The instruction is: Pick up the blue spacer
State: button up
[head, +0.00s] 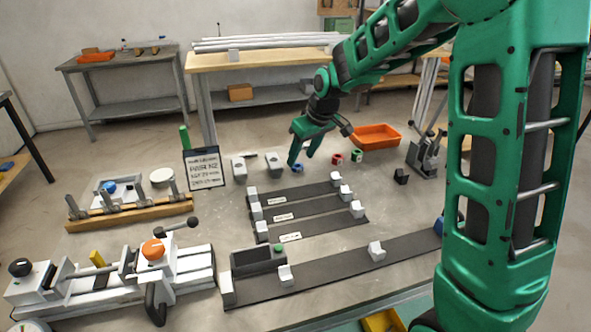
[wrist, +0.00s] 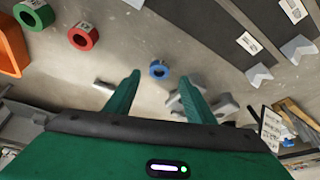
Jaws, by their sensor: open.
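The blue spacer (wrist: 152,68) is a small ring with a hole in its middle, lying on the table. In the wrist view it shows between and just beyond my two fingertips. In the head view the blue spacer (head: 298,169) shows just below my gripper (head: 302,159), partly hidden behind a finger. My gripper (wrist: 160,78) is open and points down, its green fingers apart with nothing between them. No contact with the spacer shows; the exact height above it is hard to tell.
A red spacer (head: 337,159) and a green spacer (head: 356,155) lie to the right of the blue one. An orange bin (head: 375,137) stands behind them. Grey blocks (head: 274,164) stand to the left, with a sign (head: 204,168) farther left. Dark rails (head: 300,208) lie in front.

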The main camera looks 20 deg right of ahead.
aim_at(297, 168)
jog(key=x, duration=0.3)
jog(key=shift+w+d+f, duration=0.1)
jog(key=shift+w+f, duration=0.05)
jog(key=shift+f, duration=0.2)
jog(key=shift+c, duration=0.3)
jog(key=c, duration=1)
jog(key=shift+r, duration=0.1)
jog(key=shift+c, duration=0.2)
